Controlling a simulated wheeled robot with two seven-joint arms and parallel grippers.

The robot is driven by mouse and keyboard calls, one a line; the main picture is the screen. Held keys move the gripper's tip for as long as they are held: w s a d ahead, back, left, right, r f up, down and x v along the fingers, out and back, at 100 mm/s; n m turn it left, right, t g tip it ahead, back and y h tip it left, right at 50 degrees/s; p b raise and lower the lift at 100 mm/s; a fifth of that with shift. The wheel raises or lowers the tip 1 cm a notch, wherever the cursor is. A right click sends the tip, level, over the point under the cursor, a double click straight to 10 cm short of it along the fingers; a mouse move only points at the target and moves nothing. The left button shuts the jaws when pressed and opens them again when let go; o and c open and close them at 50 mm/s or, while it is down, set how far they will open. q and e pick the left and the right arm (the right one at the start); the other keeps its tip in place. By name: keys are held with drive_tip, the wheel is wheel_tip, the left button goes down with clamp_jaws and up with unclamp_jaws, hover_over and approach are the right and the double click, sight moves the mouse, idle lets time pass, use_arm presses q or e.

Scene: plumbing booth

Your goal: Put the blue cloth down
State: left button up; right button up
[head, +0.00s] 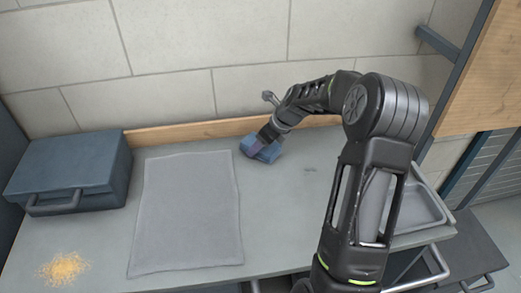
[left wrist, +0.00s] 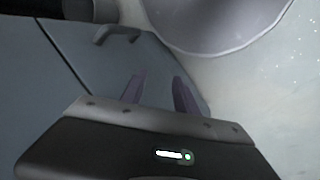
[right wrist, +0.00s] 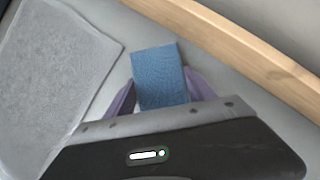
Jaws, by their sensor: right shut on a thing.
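The blue cloth (right wrist: 160,75) is a folded textured block between the purple fingers of my right gripper (right wrist: 163,95). In the head view the blue cloth (head: 262,152) is at the back of the grey bench, just right of the grey mat (head: 190,210). My right gripper (head: 262,142) is shut on it from above. I cannot tell whether the cloth touches the bench top. My left gripper (left wrist: 160,95) shows only in the left wrist view, with its two fingers apart and nothing between them.
A blue toolbox (head: 75,165) stands at the bench's left. A heap of yellow crumbs (head: 63,268) lies at the front left. A wooden strip (head: 190,131) runs along the back. A grey tray (head: 420,205) sits at the right, partly behind my right arm.

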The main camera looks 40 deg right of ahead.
drive_tip(key=shift+f, duration=0.15)
drive_tip(key=shift+f, duration=0.15)
drive_tip(key=o, duration=1.2)
drive_tip(key=p+v, duration=0.7)
drive_tip(key=v, duration=0.4)
drive_tip(key=shift+r, duration=0.35)
drive_tip(key=shift+s+r+p, duration=0.25)
drive_tip(key=shift+p, duration=0.1)
